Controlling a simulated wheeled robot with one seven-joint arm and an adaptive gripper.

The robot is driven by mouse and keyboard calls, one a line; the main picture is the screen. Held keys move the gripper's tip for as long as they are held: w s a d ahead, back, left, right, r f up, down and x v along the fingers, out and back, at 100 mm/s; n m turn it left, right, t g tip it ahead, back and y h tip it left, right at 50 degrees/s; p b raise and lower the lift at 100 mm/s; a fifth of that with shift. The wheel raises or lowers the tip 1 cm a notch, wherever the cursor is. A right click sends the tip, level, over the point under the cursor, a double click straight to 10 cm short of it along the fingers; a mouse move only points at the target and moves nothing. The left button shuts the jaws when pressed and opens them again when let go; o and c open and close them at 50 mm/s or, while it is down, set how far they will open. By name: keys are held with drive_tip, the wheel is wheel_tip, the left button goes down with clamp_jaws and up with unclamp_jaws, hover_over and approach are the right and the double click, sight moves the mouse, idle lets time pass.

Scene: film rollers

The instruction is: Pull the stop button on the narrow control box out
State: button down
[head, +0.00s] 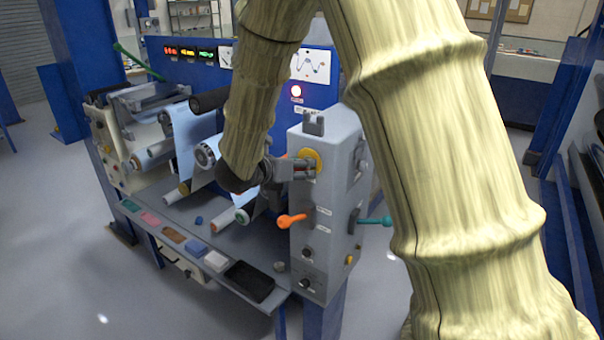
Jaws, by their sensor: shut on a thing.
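The narrow control box (330,240) is a tall grey box at the right end of the blue machine. The stop button (302,168) is a red piece in front of a yellow round plate (311,155) high on the box's left-facing side; most of it is hidden by my fingers. My gripper (298,168) reaches it from the left and is shut on the button. I cannot tell from this view how far out the button sits.
An orange lever (291,221) sticks out below my gripper, and a teal lever (374,221) on the box's right. A grey hook (314,124) tops the box. Rollers (207,155) stand close left of my wrist. A shelf (170,222) with coloured blocks and a black tray (249,281) lies below.

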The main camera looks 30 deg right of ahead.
drive_tip(key=shift+s+a+f, duration=0.1)
drive_tip(key=c, duration=0.8)
unclamp_jaws()
drive_tip(key=shift+a, duration=0.1)
drive_tip(key=v, duration=1.2)
